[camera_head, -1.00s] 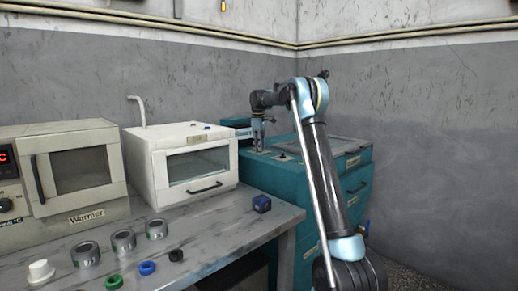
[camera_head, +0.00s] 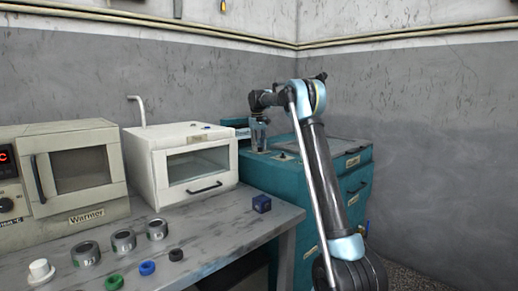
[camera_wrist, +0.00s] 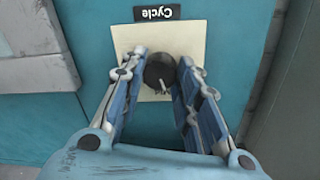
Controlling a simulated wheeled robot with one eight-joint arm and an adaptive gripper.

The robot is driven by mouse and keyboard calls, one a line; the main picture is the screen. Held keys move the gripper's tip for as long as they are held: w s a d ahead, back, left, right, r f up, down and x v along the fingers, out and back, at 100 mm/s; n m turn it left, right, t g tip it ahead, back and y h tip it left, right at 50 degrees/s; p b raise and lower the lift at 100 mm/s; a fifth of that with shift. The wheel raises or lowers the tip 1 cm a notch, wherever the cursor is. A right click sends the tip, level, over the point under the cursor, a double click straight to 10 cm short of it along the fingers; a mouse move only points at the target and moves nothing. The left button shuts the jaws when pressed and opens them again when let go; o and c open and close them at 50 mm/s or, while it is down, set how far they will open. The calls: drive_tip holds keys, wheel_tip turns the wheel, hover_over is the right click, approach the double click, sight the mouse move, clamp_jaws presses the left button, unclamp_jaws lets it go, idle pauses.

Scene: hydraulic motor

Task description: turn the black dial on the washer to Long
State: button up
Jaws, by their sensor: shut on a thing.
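The washer (camera_head: 262,178) is a teal machine in the corner. Its black dial (camera_wrist: 160,72) is round with a light pointer mark toward the bottom of the wrist view. It sits on a cream panel (camera_wrist: 193,38) under an upside-down "Cycle" label (camera_wrist: 159,13). My gripper (camera_head: 258,148) points down at the washer's top. In the wrist view my gripper (camera_wrist: 160,67) has its two fingers on either side of the dial, shut on it. The setting marks around the dial cannot be read, so Long is not visible. The head view hides the dial behind the fingers.
A white oven-like box (camera_head: 165,165) stands left of the washer on a grey table (camera_head: 225,220). Grey walls close the corner behind the washer.

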drive_tip(key=m, duration=0.4)
drive_tip(key=shift+w+m, duration=0.15)
drive_tip(key=shift+m, duration=0.15)
drive_tip(key=m, duration=0.3)
drive_tip(key=shift+m, duration=0.4)
drive_tip(key=m, duration=0.3)
drive_tip(key=shift+d, duration=0.1)
drive_tip(key=shift+m+g, duration=0.3)
drive_tip(key=shift+m, duration=1.6)
drive_tip(key=o, duration=1.1)
drive_tip(key=shift+c, duration=0.2)
